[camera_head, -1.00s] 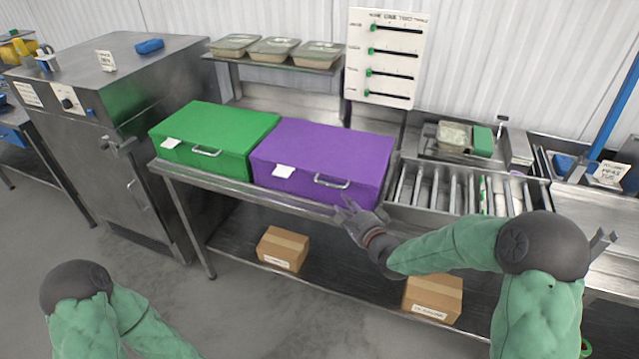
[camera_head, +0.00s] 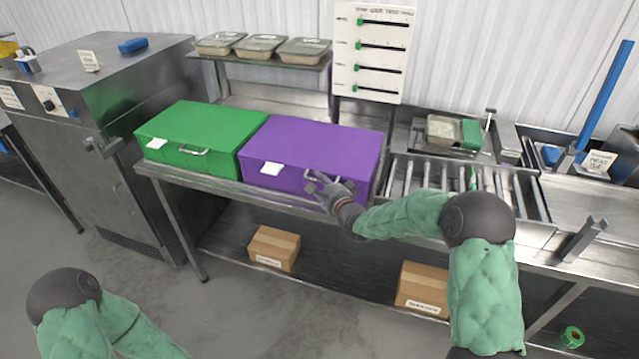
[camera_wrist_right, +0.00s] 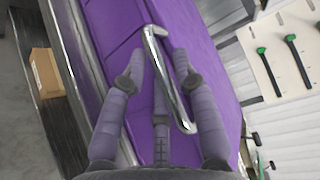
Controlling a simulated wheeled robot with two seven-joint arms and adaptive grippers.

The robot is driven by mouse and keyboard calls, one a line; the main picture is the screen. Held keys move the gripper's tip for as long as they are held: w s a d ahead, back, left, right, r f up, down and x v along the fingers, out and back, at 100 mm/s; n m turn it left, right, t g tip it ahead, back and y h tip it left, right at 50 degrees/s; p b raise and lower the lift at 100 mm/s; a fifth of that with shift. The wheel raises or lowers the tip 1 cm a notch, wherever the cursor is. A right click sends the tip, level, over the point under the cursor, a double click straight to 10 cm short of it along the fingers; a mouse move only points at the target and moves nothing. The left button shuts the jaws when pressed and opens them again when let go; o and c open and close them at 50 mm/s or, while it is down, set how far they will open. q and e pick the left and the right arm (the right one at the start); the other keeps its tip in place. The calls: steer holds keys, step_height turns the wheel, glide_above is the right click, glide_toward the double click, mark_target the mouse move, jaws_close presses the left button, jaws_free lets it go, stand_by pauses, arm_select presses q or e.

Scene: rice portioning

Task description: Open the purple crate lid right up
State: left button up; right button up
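The purple crate (camera_head: 335,145) stands on the steel bench with its lid down. A white tag hangs on its front left. In the right wrist view the metal handle (camera_wrist_right: 172,85) runs between the spread fingers of my right gripper (camera_wrist_right: 160,72), which are open. I cannot tell whether they touch it. Of my left arm only a part shows at the lower left of the head view; its gripper is out of frame.
A green crate (camera_head: 205,125) stands close against the purple one's left side. A shelf with several lidded trays (camera_head: 258,47) and a white slider board (camera_head: 372,55) are behind. A roller rack (camera_head: 440,178) is on the right. Cardboard boxes (camera_head: 274,247) sit below.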

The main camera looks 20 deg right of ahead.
jaws_close()
steer(key=shift+r, duration=0.1)
